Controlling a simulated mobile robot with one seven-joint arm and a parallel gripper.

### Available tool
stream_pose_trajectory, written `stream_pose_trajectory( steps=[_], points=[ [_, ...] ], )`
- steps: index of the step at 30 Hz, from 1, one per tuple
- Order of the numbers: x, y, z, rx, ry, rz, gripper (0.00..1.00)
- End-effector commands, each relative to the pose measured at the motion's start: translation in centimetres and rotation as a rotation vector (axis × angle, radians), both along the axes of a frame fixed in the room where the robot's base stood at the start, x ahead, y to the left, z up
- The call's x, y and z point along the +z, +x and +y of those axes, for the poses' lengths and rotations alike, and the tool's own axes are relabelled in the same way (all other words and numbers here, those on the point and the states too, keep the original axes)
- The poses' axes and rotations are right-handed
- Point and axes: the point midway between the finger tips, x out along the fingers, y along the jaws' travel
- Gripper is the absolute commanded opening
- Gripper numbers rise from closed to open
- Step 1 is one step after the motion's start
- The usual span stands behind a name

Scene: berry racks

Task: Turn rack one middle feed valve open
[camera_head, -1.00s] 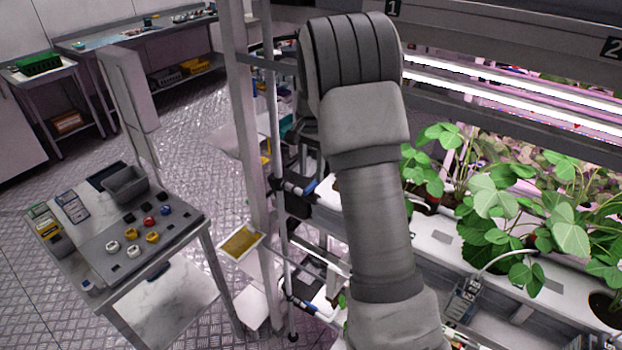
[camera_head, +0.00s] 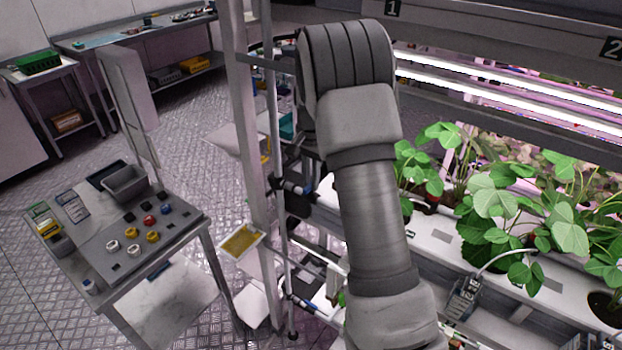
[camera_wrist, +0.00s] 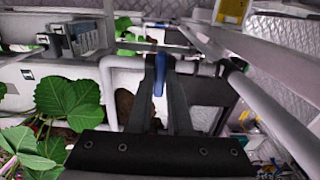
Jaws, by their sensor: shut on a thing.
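The feed valve's blue handle (camera_wrist: 159,74) stands upright in the wrist view, between my two dark fingers, beside a white pipe (camera_wrist: 120,64). My gripper (camera_wrist: 160,78) is shut on this handle. The valve body under it is mostly hidden by the fingers. In the head view my grey arm crosses the middle of the picture and hides part of the rack. A blue handle with a dark fitting (camera_head: 308,189) shows at the rack's left end, left of my arm. I cannot make out my fingers clearly there.
Leafy plants (camera_head: 495,210) grow in a white trough (camera_head: 440,236) on the rack, right of my arm. A grey upright post (camera_head: 246,130) stands close on the left. A small table with a grey bin (camera_head: 126,184) and coloured knobs stands at left. Open floor lies behind it.

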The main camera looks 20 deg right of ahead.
Motion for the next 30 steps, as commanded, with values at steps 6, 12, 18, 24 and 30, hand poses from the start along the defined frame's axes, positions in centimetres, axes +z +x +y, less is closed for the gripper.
stream_pose_trajectory(
  steps=[6, 12, 18, 24, 30],
  points=[
    [0.03, -0.02, -0.04, 0.004, -0.001, 0.001, 0.00],
    [0.01, -0.01, -0.03, 0.050, -0.001, 0.001, 0.00],
    [-0.02, 0.01, -0.07, 0.169, 0.000, 0.000, 0.00],
    [-0.01, 0.03, -0.04, 0.346, 0.000, 0.000, 0.00],
    [0.00, 0.04, -0.06, 0.536, 0.000, -0.001, 0.00]
  ],
)
